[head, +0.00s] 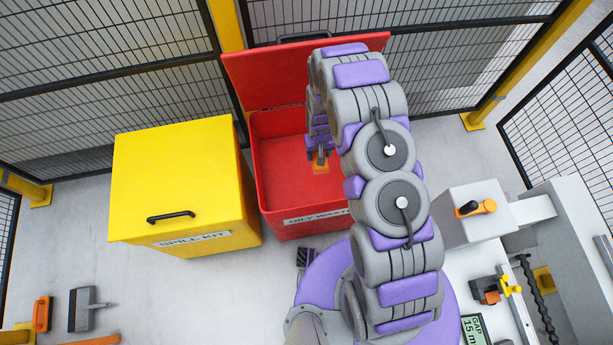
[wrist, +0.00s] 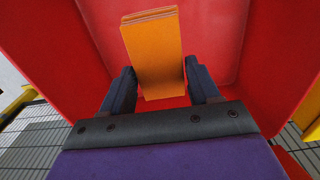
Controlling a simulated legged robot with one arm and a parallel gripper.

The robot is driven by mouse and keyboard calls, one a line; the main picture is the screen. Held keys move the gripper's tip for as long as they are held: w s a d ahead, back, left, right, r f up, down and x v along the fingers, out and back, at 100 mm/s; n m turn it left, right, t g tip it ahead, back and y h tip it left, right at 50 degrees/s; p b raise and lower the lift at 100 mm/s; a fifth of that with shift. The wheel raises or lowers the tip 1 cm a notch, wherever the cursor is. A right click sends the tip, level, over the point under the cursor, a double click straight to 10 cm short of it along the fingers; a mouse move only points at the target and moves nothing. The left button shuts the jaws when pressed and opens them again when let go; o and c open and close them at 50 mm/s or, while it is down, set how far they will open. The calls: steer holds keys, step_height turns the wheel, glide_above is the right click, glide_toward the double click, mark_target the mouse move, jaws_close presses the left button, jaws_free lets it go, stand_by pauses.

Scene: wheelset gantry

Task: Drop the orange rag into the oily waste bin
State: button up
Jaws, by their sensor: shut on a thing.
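The orange rag (wrist: 152,55) is a folded stack between my gripper's fingers in the wrist view, with the red bin interior behind it. My gripper (wrist: 155,88) is shut on the rag. In the head view the rag (head: 320,163) shows as a small orange patch below my gripper (head: 319,156), over the opening of the bin. The red oily waste bin (head: 307,226) has its lid (head: 265,75) raised against the fence. My arm hides the bin's right part and some of its label.
A closed yellow spill kit box (head: 180,180) stands left of the bin, close to it. Black mesh fence (head: 110,60) with yellow posts runs behind. Tools, including a grey dustpan-like item (head: 84,310), lie at lower left. A grey machine (head: 475,215) is at right.

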steer(key=shift+f, duration=0.15)
steer(key=o, duration=1)
step_height(320, 180, up, 17)
steer(key=p, duration=0.3)
steer(key=shift+w, duration=0.1)
